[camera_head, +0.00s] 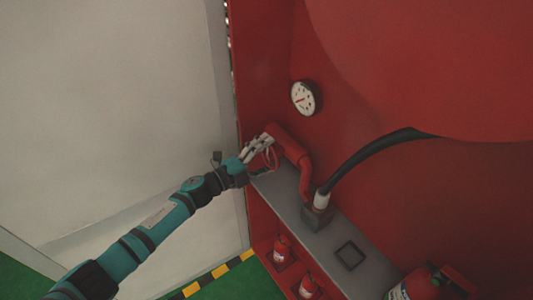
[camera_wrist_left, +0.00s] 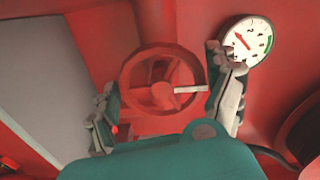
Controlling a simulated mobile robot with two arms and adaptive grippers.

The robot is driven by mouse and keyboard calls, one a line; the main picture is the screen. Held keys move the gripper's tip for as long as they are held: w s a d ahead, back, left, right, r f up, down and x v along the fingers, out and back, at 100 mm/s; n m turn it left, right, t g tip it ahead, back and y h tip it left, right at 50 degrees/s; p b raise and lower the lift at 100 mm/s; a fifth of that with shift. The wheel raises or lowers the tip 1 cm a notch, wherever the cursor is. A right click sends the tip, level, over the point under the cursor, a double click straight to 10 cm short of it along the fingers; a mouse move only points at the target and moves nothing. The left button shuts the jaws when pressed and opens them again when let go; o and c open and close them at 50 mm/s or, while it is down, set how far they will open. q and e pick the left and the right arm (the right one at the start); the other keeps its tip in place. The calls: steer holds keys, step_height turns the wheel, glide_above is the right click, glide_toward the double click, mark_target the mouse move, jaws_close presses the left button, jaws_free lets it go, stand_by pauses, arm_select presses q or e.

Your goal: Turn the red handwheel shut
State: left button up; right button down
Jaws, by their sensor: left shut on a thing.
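The red handwheel (camera_head: 269,157) sits at the end of a red pipe (camera_head: 296,160) above a grey ledge. In the left wrist view the handwheel (camera_wrist_left: 162,94) faces the camera, with spokes, a round hub and a pale bar pointing right from the hub. My left gripper (camera_head: 259,148) reaches it from the left. In the left wrist view the left gripper (camera_wrist_left: 163,92) has a finger on each side of the rim and is shut on the wheel. The fingers partly hide the wheel in the head view. My right gripper is not in view.
A white gauge (camera_head: 303,98) is on the red wall above the pipe. A black hose (camera_head: 372,154) curves from a fitting on the grey ledge (camera_head: 283,194). Red extinguishers (camera_head: 282,249) stand below and at right. A pale wall (camera_head: 110,110) fills the left side.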

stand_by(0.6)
arm_select(q)
steer(key=o, duration=0.9)
steer(key=shift+o, duration=0.2)
steer(key=v, duration=1.2)
steer(key=shift+n, duration=0.4)
